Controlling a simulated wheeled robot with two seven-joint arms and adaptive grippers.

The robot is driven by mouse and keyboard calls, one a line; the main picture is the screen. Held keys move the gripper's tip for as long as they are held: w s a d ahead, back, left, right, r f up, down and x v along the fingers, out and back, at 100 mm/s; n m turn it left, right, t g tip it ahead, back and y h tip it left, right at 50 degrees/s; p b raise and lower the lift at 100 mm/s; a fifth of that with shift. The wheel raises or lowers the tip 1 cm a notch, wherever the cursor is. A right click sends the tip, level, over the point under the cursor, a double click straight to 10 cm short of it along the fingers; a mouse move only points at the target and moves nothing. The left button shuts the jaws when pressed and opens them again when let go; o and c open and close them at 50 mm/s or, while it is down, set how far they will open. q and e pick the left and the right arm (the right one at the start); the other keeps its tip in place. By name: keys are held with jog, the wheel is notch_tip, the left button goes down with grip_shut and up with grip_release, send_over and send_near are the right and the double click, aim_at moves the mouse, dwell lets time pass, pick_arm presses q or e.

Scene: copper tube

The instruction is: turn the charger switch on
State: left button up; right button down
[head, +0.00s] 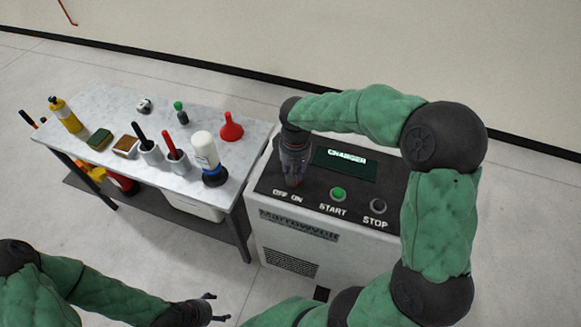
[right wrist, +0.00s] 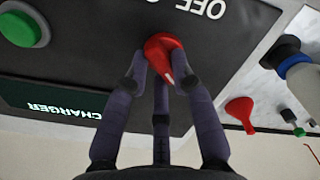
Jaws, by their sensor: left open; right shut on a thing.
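The charger (head: 310,225) is a white machine with a dark sloped top panel. Its red switch knob (right wrist: 163,44) sits by the OFF label (right wrist: 200,8), with a white mark on the knob. My right gripper (right wrist: 163,68) is shut on the knob, its fingers around it. In the head view the right gripper (head: 294,176) comes down on the panel just above the OFF ON labels (head: 287,197) and mostly hides the knob. My left gripper (head: 208,307) is open and empty at the bottom, in front of the charger and away from it.
A green START button (head: 338,193) and a dark STOP button (head: 378,206) are on the panel near the switch. A table (head: 95,174) stands left of the charger with bottles, cups, a sponge (head: 100,138) and a red funnel (head: 230,127). Floor in front is clear.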

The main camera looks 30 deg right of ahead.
jog(key=shift+m+p, duration=0.35)
jog(key=shift+m, duration=1.35)
jog(key=c, duration=1)
grip_release()
jog(key=shift+c, duration=0.2)
notch_tip(320, 180, up, 12)
